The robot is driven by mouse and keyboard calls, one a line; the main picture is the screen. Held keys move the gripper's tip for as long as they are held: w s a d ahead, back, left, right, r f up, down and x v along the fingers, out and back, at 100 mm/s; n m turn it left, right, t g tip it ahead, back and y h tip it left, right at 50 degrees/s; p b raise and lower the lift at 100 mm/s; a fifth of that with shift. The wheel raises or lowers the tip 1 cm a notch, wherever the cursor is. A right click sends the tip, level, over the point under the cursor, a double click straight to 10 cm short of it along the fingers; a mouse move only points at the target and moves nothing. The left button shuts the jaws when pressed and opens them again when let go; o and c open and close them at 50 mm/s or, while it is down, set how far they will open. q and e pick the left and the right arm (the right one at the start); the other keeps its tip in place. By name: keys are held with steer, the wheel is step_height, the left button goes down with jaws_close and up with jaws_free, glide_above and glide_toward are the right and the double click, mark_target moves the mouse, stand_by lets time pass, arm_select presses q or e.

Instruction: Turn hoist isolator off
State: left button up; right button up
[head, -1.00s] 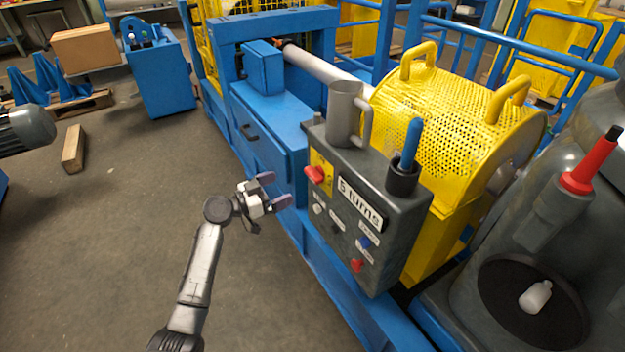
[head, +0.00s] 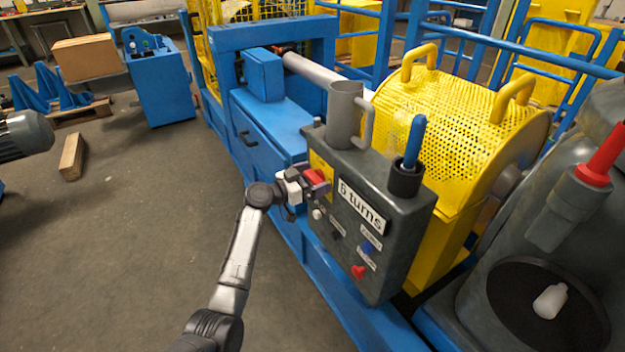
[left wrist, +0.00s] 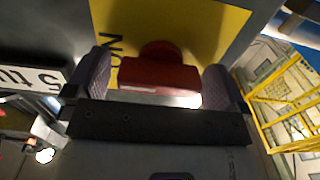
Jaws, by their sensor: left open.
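The hoist isolator is a red rotary handle (head: 316,178) on a yellow plate (head: 322,162) at the upper left of the grey control box (head: 385,200). In the left wrist view the red handle (left wrist: 158,74) lies crosswise in front of the yellow plate (left wrist: 215,25), with part of the word "ON" showing beside it. My left gripper (head: 310,187) is at the handle. In the left wrist view its open fingers (left wrist: 158,82) stand on either side of the handle, with a gap at each side. My right gripper is not in view.
The box carries a "5 turns" label (head: 361,206), small buttons and a lower red knob (head: 358,272). A grey mug (head: 344,112) and a holder with a blue-handled tool (head: 414,142) are at its top. Open floor (head: 130,250) lies to the left.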

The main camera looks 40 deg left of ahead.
arm_select(q)
steer(key=c, duration=0.9)
steer(key=n+p, duration=0.2)
steer(key=n, duration=0.2)
steer(key=shift+r+n, duration=0.1)
steer(key=shift+n, duration=0.3)
steer(key=n+p, duration=0.2)
steer(key=n, duration=0.1)
steer(key=shift+a+n, duration=0.1)
steer(key=shift+n, duration=0.3)
steer(key=n+p, duration=0.3)
steer(key=n, duration=0.2)
steer(key=shift+n+p, duration=1.15)
steer(key=shift+n, duration=1.05)
steer(key=shift+f, duration=0.2)
